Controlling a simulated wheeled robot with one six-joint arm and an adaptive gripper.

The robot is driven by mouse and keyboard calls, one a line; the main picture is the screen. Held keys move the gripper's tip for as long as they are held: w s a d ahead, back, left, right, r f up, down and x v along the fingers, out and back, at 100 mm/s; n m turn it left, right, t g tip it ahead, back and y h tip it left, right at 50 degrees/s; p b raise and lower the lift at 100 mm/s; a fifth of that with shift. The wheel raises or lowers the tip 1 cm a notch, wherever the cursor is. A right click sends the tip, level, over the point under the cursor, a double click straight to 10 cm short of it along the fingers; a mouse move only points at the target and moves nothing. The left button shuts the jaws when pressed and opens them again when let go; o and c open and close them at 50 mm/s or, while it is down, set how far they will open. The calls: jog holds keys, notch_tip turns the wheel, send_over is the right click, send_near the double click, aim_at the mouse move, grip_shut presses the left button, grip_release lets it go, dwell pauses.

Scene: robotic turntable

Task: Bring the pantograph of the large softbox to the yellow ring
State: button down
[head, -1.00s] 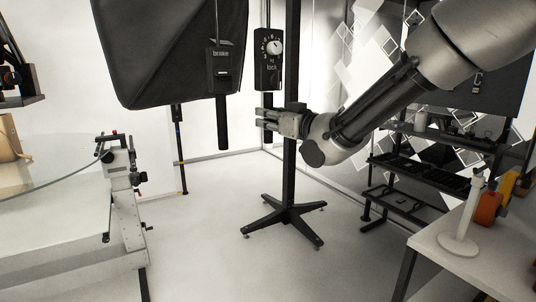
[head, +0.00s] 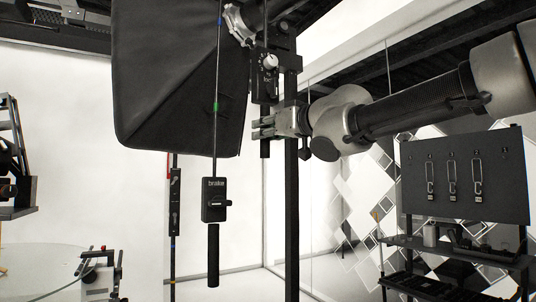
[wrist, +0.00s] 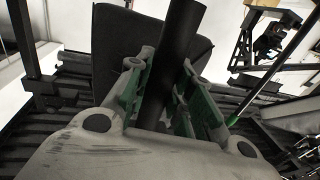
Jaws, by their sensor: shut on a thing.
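The large black softbox (head: 180,80) hangs at upper left in the head view. To its right is a grey-and-black clamp (head: 240,24) by the top of the black stand (head: 292,190). A black box with a white dial (head: 267,72) hangs there, a dark handle (head: 265,149) below it. My gripper (head: 264,127) is shut on this handle. In the wrist view the dark round handle (wrist: 172,60) stands between my green-padded fingers. A thin rod with a green ring (head: 215,107) runs down to the brake box (head: 214,200). I see no clear yellow ring.
A black handle (head: 213,255) hangs under the brake box. A pole (head: 174,220) with a blue mark stands behind. At right are a dark tool panel (head: 465,178) and shelves (head: 450,250) before a mirrored tile wall. Open white wall lies at left.

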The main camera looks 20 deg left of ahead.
jog(key=shift+r, duration=0.65)
jog(key=c, duration=1.3)
grip_release()
jog(key=shift+o, duration=0.2)
jog(key=v, duration=1.2)
